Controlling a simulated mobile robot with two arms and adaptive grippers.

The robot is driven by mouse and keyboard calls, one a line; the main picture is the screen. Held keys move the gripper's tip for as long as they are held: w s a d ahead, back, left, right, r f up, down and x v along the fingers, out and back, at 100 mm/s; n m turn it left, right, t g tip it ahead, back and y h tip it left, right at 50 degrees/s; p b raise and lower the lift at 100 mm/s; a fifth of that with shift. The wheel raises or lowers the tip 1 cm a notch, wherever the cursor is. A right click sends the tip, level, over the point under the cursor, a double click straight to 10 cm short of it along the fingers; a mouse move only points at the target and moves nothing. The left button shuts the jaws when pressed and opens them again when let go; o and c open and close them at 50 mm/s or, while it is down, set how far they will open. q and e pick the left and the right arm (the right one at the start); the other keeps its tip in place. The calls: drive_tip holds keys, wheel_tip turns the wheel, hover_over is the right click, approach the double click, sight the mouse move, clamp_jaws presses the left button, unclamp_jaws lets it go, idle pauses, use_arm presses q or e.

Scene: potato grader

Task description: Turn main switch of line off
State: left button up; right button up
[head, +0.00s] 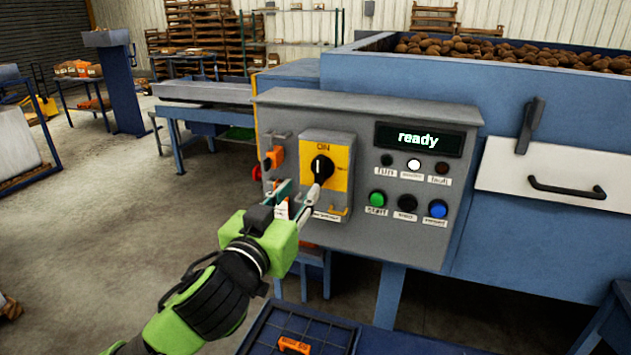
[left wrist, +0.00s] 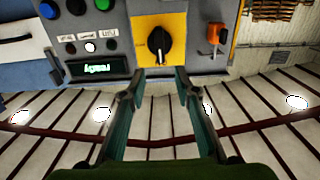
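The main switch (head: 321,168) is a black rotary knob on a yellow plate (head: 340,155) at the left of the grey control panel. "ON" is printed above it. In the left wrist view the knob (left wrist: 159,43) has its handle upright, in line with the ON mark. My left gripper (head: 299,195) is just in front of the switch's lower left. In the left wrist view its two fingers (left wrist: 162,76) are apart and empty, with the knob beyond the gap between their tips. Contact with the knob cannot be told. My right gripper is not in view.
The panel's display (head: 418,139) reads "ready". Below are small lamps and a green button (head: 377,198), a dark one and a blue one (head: 438,209). An orange padlock-like part (head: 274,157) hangs left of the switch. A blue tray (head: 262,335) lies below.

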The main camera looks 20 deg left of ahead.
sight(318, 167)
use_arm(q)
drive_tip(key=w+p, duration=0.1)
drive_tip(key=w, duration=0.4)
drive_tip(key=w+p, duration=0.1)
drive_tip(key=w, duration=0.4)
drive_tip(key=shift+d+r, duration=0.1)
drive_tip(key=shift+d, duration=0.1)
drive_tip(key=shift+c, duration=0.3)
clamp_jaws()
